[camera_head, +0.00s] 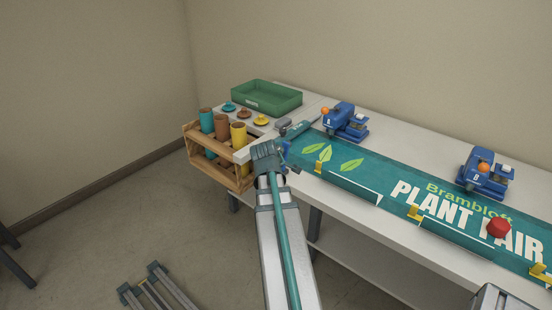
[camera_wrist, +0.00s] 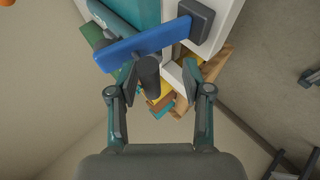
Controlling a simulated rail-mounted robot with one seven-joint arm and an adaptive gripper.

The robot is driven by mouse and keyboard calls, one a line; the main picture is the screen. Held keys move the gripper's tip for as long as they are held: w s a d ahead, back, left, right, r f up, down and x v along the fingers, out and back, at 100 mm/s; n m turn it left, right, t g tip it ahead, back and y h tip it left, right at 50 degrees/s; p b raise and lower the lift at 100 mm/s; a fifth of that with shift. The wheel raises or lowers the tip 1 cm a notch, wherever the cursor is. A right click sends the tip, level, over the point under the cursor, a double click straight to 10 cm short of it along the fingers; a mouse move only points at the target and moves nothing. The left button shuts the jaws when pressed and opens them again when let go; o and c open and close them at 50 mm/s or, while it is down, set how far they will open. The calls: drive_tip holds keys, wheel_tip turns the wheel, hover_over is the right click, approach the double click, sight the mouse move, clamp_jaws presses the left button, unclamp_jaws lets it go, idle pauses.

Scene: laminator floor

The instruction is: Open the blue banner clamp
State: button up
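The blue banner clamp shows in the wrist view as a long blue bar (camera_wrist: 140,45) with a dark grey block (camera_wrist: 197,20) at one end and a dark round grip (camera_wrist: 148,76) below. My gripper (camera_wrist: 160,76) is open, with its fingers on either side of this grip; I cannot tell if either finger touches it. In the head view my gripper (camera_head: 268,153) is at the table's left front edge and hides most of the clamp; only a small blue part (camera_head: 285,150) shows beside it. The teal banner (camera_head: 345,160) lies along the table.
A wooden rack (camera_head: 232,178) with coloured tubes hangs close left of my gripper. Behind are a green tray (camera_head: 266,97) and small discs. Two blue devices (camera_head: 345,120) (camera_head: 484,174), yellow clips (camera_head: 414,212) and a red knob (camera_head: 498,228) are farther right.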

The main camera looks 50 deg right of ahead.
drive_tip(key=v, duration=0.7)
drive_tip(key=shift+a+r, duration=0.15)
drive_tip(key=shift+r, duration=0.05)
drive_tip(key=shift+s, duration=0.1)
